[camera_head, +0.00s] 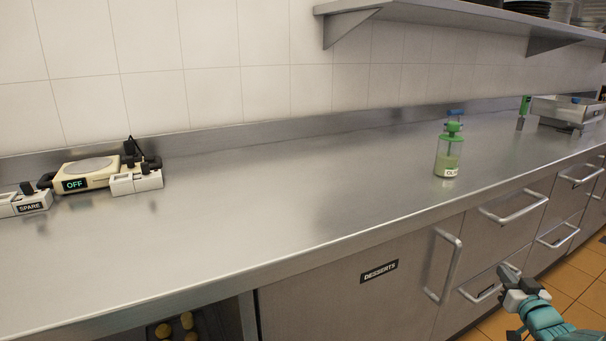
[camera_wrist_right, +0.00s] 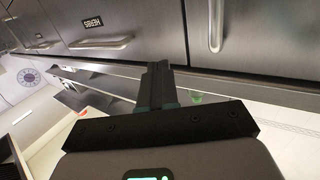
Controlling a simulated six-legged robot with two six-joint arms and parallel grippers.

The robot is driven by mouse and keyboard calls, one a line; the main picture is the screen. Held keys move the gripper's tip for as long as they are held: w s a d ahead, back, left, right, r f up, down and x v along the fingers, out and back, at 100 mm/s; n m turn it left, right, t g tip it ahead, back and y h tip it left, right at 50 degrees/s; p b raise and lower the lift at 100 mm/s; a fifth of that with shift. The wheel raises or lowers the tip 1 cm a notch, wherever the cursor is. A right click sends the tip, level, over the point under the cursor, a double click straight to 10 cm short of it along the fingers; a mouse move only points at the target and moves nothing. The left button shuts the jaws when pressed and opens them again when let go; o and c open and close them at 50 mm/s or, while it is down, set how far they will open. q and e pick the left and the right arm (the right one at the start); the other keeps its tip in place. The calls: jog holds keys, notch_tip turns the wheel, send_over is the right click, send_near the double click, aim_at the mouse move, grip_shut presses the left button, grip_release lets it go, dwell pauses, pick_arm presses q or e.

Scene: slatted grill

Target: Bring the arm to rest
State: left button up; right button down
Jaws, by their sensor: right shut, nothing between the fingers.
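My right gripper (camera_head: 510,276) is at the lower right of the head view, in front of the drawer fronts and below the counter edge. Its fingers are together with nothing between them. In the right wrist view the shut fingers (camera_wrist_right: 157,84) point toward the steel cabinet fronts, apart from them. My left gripper is not in the head view.
A steel counter (camera_head: 250,210) runs across, mostly bare. Drawer handles (camera_head: 515,207) and a cabinet handle (camera_head: 447,265) stick out near my right gripper.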

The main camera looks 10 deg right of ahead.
jog(key=w+a+f+m+g+y, duration=0.1)
jog(key=w+a+f+g+y, duration=0.2)
jog(key=a+f, duration=1.1)
jog(key=s+a+f+g+y, duration=0.1)
jog(key=s+a+f+g, duration=0.2)
jog(key=a, duration=0.5)
jog(key=s+a+f+g+y, duration=0.1)
jog(key=s+a+f+y, duration=0.15)
jog(key=a+f, duration=0.35)
jog(key=s+a+f+g+y, duration=0.15)
jog(key=s+a+f, duration=0.25)
jog(key=a, duration=0.5)
jog(key=s+a+f+n+g+y, duration=0.15)
jog(key=s+a+g, duration=0.25)
jog(key=s+a, duration=0.5)
jog(key=s+a+f+n+g+h, duration=0.15)
jog(key=s+a+g, duration=0.4)
jog(key=s, duration=0.85)
notch_tip(320, 180, up, 20)
jog(key=w+t+y+p, duration=0.1)
jog(key=p, duration=2)
jog(key=shift+r+m, duration=0.25)
jog(key=shift+m, duration=0.05)
